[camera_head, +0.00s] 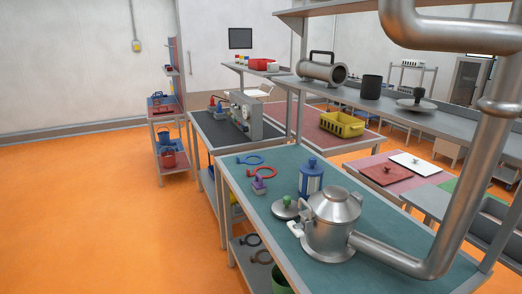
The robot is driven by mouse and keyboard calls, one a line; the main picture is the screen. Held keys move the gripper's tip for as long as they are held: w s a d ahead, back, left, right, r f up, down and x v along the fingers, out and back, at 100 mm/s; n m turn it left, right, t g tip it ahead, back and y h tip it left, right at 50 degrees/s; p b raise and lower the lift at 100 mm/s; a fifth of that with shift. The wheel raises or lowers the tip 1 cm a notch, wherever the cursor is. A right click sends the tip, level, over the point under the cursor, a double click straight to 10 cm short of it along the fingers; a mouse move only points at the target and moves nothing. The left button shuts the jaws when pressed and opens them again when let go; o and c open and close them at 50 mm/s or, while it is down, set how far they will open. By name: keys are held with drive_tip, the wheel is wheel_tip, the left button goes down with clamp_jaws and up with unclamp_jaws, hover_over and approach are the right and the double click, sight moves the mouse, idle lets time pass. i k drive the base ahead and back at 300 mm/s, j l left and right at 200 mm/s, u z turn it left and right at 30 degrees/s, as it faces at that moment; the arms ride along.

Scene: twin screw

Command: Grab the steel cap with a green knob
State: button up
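The steel cap (283,212) is a low round lid with a green knob (287,200) on top. It lies knob up on the teal table top. My silver arm reaches in from the right, and its thick end hangs over the table just right of the cap. The small pale part at its left end appears to be my gripper (294,229). It is close to the near right side of the cap. I cannot tell whether it touches the cap, and its finger opening is too small to make out.
A blue and white canister (312,179) stands behind the cap. A small purple item (259,186), a red ring (262,172) and a blue ring (250,160) lie to the left. A shelf (380,101) runs above the table's far side. Orange floor is free on the left.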

sight(286, 208)
drive_tip(key=i+j+z, duration=0.1)
drive_tip(key=j, duration=0.25)
drive_tip(key=i+j+z, duration=0.1)
drive_tip(key=i+j, duration=0.15)
drive_tip(key=i+j+z, duration=0.15)
drive_tip(key=j, duration=0.35)
drive_tip(key=i+j+z, duration=0.1)
drive_tip(key=j, duration=0.3)
drive_tip(key=i+j+z, duration=0.1)
drive_tip(key=j, duration=0.3)
drive_tip(key=i+j+z, duration=0.1)
drive_tip(key=j, duration=0.3)
drive_tip(key=i+j+z, duration=0.1)
drive_tip(key=i+z, duration=0.15)
drive_tip(key=i, duration=0.3)
drive_tip(key=i+j+z, duration=0.2)
drive_tip(key=i, duration=0.35)
